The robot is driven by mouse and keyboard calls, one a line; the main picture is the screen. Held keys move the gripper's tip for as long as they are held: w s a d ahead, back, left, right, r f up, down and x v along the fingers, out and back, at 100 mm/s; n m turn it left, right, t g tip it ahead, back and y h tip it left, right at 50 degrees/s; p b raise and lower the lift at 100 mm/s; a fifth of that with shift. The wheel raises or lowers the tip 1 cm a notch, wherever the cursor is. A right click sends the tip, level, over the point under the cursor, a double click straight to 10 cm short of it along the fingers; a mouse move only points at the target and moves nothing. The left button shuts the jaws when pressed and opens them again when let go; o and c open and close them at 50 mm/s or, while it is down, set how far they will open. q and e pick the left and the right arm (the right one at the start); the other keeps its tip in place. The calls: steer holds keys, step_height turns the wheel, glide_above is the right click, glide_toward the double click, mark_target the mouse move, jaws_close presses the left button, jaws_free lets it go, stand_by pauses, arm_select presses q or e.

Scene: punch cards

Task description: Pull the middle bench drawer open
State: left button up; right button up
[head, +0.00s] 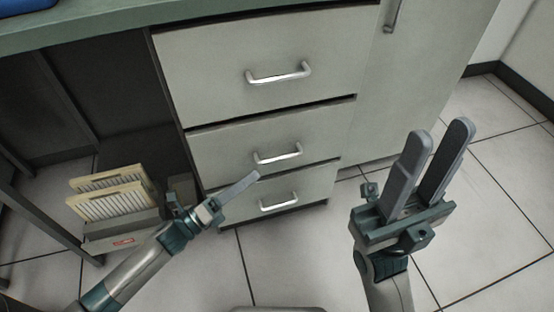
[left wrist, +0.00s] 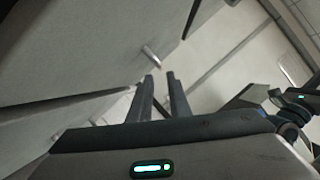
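The middle bench drawer (head: 225,150) is a pale grey front between two others and looks closed. Its silver bar handle (head: 278,156) shows clear of my fingers in the head view. My left gripper (head: 256,175) is just below and left of that handle, apart from it. In the left wrist view its two fingers (left wrist: 161,76) stand apart with nothing between them. A bar handle (left wrist: 152,57) lies just beyond the fingertips there; I cannot tell for sure which drawer it belongs to. My right gripper (head: 442,128) is open and empty, right of the drawers.
The top drawer (head: 205,75) and bottom drawer (head: 315,185) look closed, with handles of their own. The bench top (head: 110,25) overhangs above. Tiled floor (head: 300,255) in front is clear.

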mark_target(277, 158)
arm_select(q)
steer(key=b+x, duration=0.1)
steer(key=x, duration=0.8)
steer(key=shift+w+d+r, duration=0.1)
steer(key=shift+w+d, duration=0.05)
steer(key=shift+d, duration=0.1)
jaws_close()
